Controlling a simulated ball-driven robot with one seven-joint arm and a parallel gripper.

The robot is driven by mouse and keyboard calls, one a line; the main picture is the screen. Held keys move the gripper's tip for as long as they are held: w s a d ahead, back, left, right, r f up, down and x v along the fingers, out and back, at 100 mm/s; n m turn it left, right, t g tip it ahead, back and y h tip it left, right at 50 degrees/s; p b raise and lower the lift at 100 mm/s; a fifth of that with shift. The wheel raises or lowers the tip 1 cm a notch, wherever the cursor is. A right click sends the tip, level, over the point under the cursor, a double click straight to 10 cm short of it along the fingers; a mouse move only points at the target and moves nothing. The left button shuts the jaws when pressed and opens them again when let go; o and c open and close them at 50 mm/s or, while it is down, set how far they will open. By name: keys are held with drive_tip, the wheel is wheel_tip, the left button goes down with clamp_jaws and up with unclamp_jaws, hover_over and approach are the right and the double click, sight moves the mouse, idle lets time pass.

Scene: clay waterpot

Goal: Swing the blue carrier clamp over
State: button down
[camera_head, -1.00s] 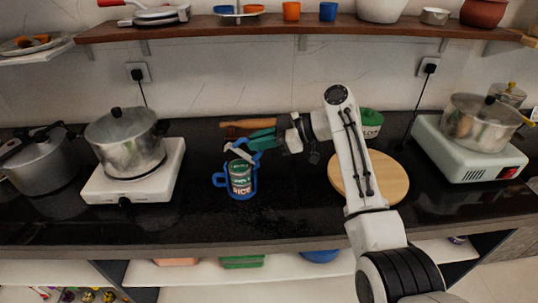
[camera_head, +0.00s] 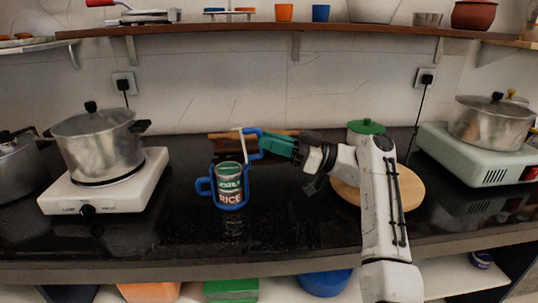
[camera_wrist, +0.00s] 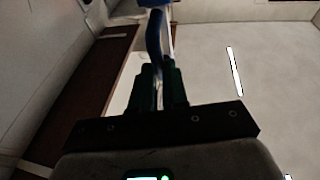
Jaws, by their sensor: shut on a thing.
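A blue carrier (camera_head: 203,187) with a loop handle on its left stands on the black counter around a green and brown can marked RICE (camera_head: 230,190). The blue clamp (camera_head: 254,147) is raised at the carrier's upper right, with a pale bar (camera_head: 240,142) standing nearly upright beside it. My gripper (camera_head: 268,143), with green fingers, comes from the right and is shut on the clamp's blue part. In the wrist view the fingers (camera_wrist: 158,92) close around the blue part (camera_wrist: 154,35). The exact contact is partly hidden.
A steel pot (camera_head: 97,145) on a white burner (camera_head: 115,190) stands left. A round wooden board (camera_head: 412,187) and a green-lidded pot (camera_head: 366,127) are behind my arm. A wooden thing (camera_head: 220,149) lies behind the carrier. The counter's front is clear.

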drive_tip(key=shift+d+f+y+b, duration=0.1)
drive_tip(key=shift+f+y+b, duration=0.15)
drive_tip(key=shift+b, duration=0.2)
drive_tip(key=c, duration=1.1)
unclamp_jaws()
drive_tip(key=shift+r, duration=0.1)
drive_tip(key=s+r+p, duration=0.1)
drive_tip(key=s+r, duration=0.3)
drive_tip(key=s+d+r+p, duration=0.1)
drive_tip(key=s+r, duration=0.3)
drive_tip(key=s, duration=0.1)
drive_tip(key=s+r+p, duration=0.1)
drive_tip(key=s+r, duration=0.4)
drive_tip(key=shift+d, duration=0.4)
drive_tip(key=shift+f, duration=0.1)
